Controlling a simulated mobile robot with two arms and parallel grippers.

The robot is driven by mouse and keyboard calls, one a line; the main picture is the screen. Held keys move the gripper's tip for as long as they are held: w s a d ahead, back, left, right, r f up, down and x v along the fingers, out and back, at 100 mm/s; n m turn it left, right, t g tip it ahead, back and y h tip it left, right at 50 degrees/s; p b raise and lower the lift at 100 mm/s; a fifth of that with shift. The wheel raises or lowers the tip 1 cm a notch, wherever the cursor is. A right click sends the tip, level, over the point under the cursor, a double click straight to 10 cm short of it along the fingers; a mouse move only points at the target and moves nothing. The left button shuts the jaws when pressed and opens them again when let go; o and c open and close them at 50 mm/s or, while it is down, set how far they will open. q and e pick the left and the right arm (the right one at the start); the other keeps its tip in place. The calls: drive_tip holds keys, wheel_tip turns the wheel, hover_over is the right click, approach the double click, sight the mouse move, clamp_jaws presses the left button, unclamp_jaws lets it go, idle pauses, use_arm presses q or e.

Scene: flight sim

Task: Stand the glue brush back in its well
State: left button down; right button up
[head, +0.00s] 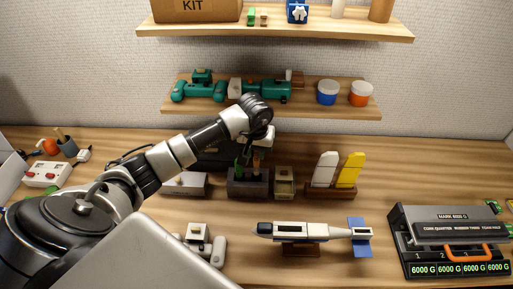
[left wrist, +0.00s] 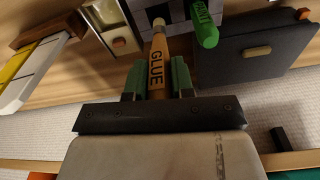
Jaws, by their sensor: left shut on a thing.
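My left gripper (head: 257,146) is above the dark grey block with wells (head: 248,189). In the left wrist view its green-padded fingers (left wrist: 158,80) are shut on the glue brush (left wrist: 157,60), an orange-brown handle marked GLUE. The brush also shows in the head view (head: 257,163), roughly upright over the block's right part. Its far end points at a dark opening in the grey block (left wrist: 178,14); I cannot tell whether it is inside. A green labelled tool (left wrist: 205,28) stands in the block beside it, apart from my fingers. My right gripper is not in view.
A small beige box (head: 284,182) stands just right of the block, then a stand with white and yellow fins (head: 347,170). A model plane (head: 312,231) sits in front. A shelf with a green model (head: 265,91) hangs above. Bare tabletop lies at front centre.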

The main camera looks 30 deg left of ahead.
sight(257, 166)
use_arm(q)
drive_tip(key=shift+f+b, duration=2.15)
drive_tip(key=shift+f, duration=0.25)
drive_tip(key=c, duration=0.9)
unclamp_jaws()
drive_tip(key=r+b, duration=0.1)
drive_tip(key=r, duration=0.5)
drive_tip(key=s+r+b, duration=0.1)
drive_tip(key=r, duration=0.2)
drive_tip(key=shift+d+r+b, duration=0.15)
drive_tip(key=shift+d+b, duration=0.05)
drive_tip(key=shift+b, duration=0.1)
drive_tip(key=shift+s+r, duration=0.1)
drive_tip(key=shift+r, duration=0.6)
